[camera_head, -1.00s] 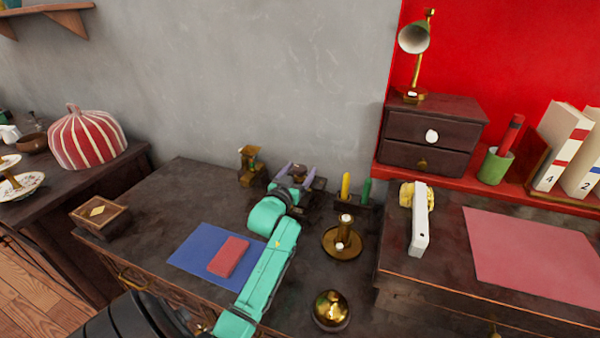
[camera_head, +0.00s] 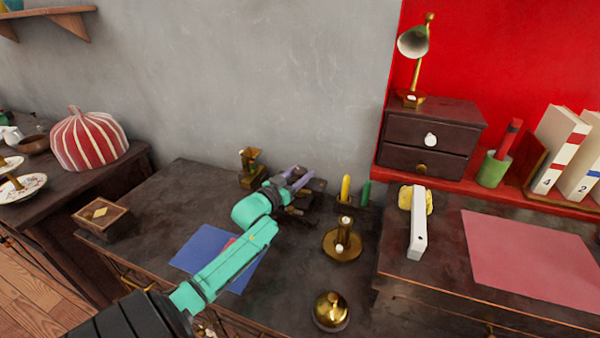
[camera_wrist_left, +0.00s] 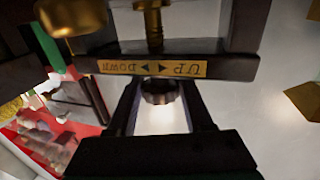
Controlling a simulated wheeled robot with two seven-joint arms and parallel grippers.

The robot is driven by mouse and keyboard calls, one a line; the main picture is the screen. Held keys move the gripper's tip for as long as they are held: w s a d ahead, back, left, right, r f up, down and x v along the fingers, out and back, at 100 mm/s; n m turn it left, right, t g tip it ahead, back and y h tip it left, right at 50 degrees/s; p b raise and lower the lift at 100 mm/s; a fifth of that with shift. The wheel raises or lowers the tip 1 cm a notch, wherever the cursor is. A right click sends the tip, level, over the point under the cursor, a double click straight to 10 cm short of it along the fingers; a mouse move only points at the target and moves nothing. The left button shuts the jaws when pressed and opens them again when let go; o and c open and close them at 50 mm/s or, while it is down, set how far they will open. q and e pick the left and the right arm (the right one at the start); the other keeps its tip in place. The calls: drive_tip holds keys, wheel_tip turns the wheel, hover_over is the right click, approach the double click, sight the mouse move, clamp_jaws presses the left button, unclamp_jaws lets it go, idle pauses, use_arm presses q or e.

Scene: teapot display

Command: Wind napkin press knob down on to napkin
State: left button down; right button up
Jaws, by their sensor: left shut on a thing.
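The dark wooden napkin press (camera_head: 316,187) stands near the back of the desk, partly hidden by my left gripper (camera_head: 296,183). In the left wrist view the press crossbar (camera_wrist_left: 225,67) carries a brass plate marked UP and DOWN with arrows, upside down. A brass screw (camera_wrist_left: 153,20) shows on one side of the crossbar. The dark ribbed knob (camera_wrist_left: 160,93) is on the other side, between the fingers of my left gripper (camera_wrist_left: 160,88), which is shut on it. I cannot make out the napkin. My right gripper is not in view.
A brass candlestick (camera_head: 342,246) and a brass bell (camera_head: 331,312) stand right of my left arm. A small brass object (camera_head: 251,170) stands left of the press. My forearm crosses a blue sheet (camera_head: 203,246).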

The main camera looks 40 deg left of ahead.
use_arm(q)
drive_tip(key=shift+m+h+b, duration=0.55)
drive_tip(key=shift+m+h, duration=0.35)
drive_tip(key=shift+h, duration=0.5)
drive_tip(key=shift+r, duration=0.1)
drive_tip(key=shift+c, duration=1.5)
unclamp_jaws()
drive_tip(key=shift+s, duration=0.25)
drive_tip(key=s+a+p, duration=0.1)
drive_tip(key=s+p, duration=0.2)
drive_tip(key=s, duration=1.1)
drive_tip(key=shift+a, duration=0.25)
